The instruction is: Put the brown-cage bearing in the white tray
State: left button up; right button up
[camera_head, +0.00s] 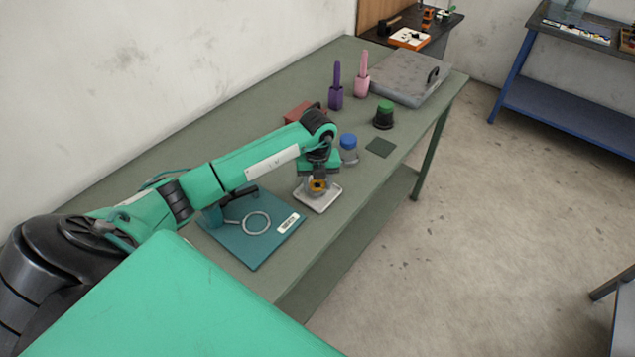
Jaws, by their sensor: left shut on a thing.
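The white tray (318,203) is a small shallow square dish near the front edge of the green table. My left gripper (319,180) points down over the tray, shut on the brown-cage bearing (317,188), a small ring with an orange-brown part showing. The bearing is over the tray; I cannot tell whether it touches the tray's floor. The gripper's fingers hide part of the bearing and the tray's back side. My right gripper is not in view.
A teal plate (240,239) with a metal ring lies left of the tray. A blue-capped jar (348,150), a dark green square (380,148), a green-topped black knob (384,116), a red block (299,112), purple and pink tools and a grey case (405,75) stand farther back.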

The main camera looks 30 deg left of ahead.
pick_arm(q)
jog(key=shift+f, duration=0.55)
jog(key=shift+f, duration=0.15)
jog(key=o, duration=1.2)
